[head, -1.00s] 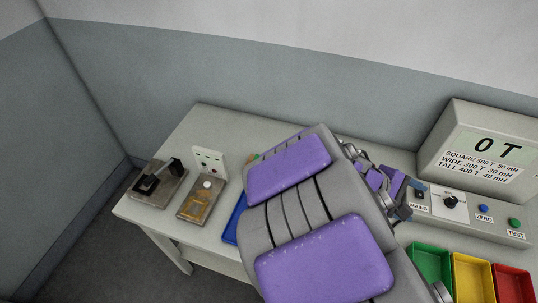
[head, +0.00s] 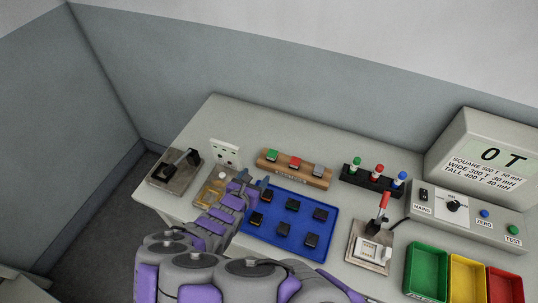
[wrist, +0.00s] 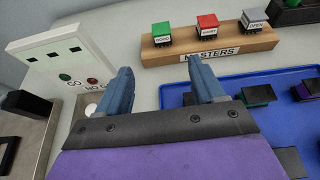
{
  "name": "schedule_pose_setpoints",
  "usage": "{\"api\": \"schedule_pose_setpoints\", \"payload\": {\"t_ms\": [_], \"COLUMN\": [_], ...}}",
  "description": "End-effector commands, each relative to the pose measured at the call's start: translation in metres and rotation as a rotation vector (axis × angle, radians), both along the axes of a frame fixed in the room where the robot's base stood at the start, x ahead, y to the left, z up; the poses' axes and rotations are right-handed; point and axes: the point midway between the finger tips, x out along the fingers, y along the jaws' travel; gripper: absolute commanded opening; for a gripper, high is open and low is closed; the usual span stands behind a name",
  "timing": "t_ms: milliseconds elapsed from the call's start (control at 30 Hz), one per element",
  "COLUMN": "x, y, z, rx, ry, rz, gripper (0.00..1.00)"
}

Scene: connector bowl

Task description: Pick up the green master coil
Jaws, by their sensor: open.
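The green master coil (wrist: 162,34), labelled GOOD, stands at the left end of the wooden MASTERS rack (wrist: 215,48) in the wrist view. A red coil (wrist: 207,26) and a grey coil (wrist: 254,19) stand to its right. In the head view the green coil (head: 272,155) is at the back of the table, upright on the rack. My gripper (wrist: 165,72) is open and empty, its two blue fingers pointing toward the rack, short of the green coil. In the head view my gripper (head: 247,182) is above the left edge of the blue tray.
A blue tray (head: 282,240) holds several dark coils. A GO/NO GO panel (head: 224,153) and a switch block (head: 175,168) stand left. A lever fixture (head: 371,247), a rack of coloured plungers (head: 372,180) and a meter (head: 482,155) are right, with coloured bins (head: 428,272) in front.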

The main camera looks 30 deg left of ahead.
Motion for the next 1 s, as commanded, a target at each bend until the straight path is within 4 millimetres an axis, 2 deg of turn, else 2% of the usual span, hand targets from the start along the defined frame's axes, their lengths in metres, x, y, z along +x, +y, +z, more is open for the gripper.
{"api": "schedule_pose_setpoints", "payload": {"t_ms": [200, 500, 833, 1000], "x": [0.036, 0.087, 0.106, 0.121], "y": [-0.002, 0.012, 0.011, 0.017], "z": [-0.015, -0.039, -0.042, -0.05], "rx": [0.001, -0.002, 0.004, 0.005], "ry": [0.001, 0.001, -0.003, 0.0], "rz": [-0.01, -0.01, -0.007, -0.007], "gripper": [0.68, 0.68, 0.68, 0.68]}}
